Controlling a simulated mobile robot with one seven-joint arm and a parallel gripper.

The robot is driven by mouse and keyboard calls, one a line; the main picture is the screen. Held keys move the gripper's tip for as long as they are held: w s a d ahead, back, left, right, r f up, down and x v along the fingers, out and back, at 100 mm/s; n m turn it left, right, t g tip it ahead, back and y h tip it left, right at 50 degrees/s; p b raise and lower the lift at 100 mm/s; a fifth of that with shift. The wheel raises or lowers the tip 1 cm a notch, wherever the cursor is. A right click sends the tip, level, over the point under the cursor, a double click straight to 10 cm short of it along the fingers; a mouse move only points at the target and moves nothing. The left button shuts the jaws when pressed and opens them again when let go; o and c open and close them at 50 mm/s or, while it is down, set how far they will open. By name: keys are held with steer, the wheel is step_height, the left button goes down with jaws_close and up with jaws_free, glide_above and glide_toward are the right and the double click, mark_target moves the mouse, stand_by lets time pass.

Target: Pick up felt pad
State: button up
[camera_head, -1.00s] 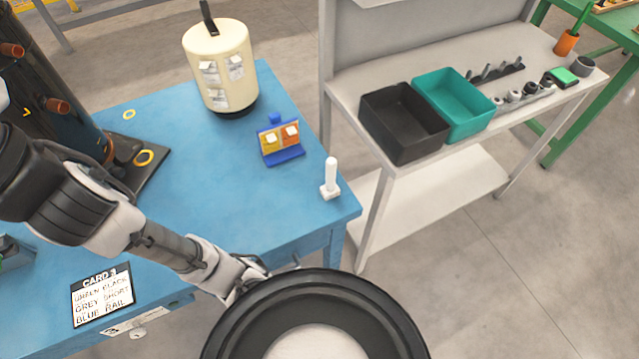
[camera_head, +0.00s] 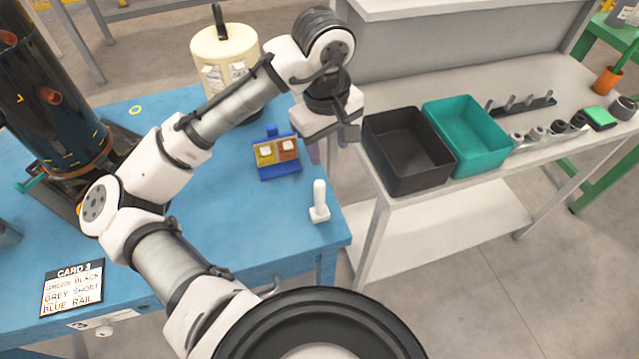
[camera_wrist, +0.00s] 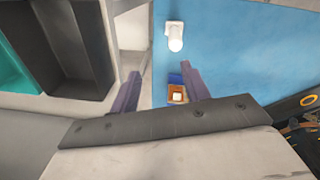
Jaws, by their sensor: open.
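A blue stand (camera_head: 279,173) on the blue table holds a yellow and an orange panel, each with a small white square pad: left pad (camera_head: 265,151), right pad (camera_head: 288,145). I cannot tell for sure which item is the felt pad. My gripper (camera_head: 327,148) is open and empty, above and right of the stand, near the table's right edge. In the wrist view, one white pad on orange (camera_wrist: 177,97) shows between the open fingers (camera_wrist: 160,90), close to the right finger. The rest of the stand is partly hidden there by my gripper.
A white peg on a square base (camera_head: 319,202) stands near the table's right edge. A cream cylinder (camera_head: 222,55) stands behind the stand, partly hidden by my arm. A black bin (camera_head: 405,180) and teal bin (camera_head: 485,165) sit on the grey bench. A green-topped block (camera_head: 599,115) lies farther right.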

mark_target(320, 196)
steer(key=shift+g+y, duration=0.3)
steer(key=shift+g, duration=0.1)
steer(key=f, duration=0.5)
steer(key=s+a+f, duration=0.1)
steer(key=f, duration=0.2)
steer(key=shift+f+b, duration=0.3)
steer(key=shift+b, duration=0.1)
steer(key=shift+s+a+f, duration=0.1)
steer(key=shift+a+f, duration=0.05)
steer(key=shift+f, duration=1.35)
steer(key=shift+s+a+f, duration=0.1)
steer(key=shift+f, duration=1.4)
steer(key=shift+w, duration=0.1)
jaws_close()
steer(key=shift+r, duration=0.1)
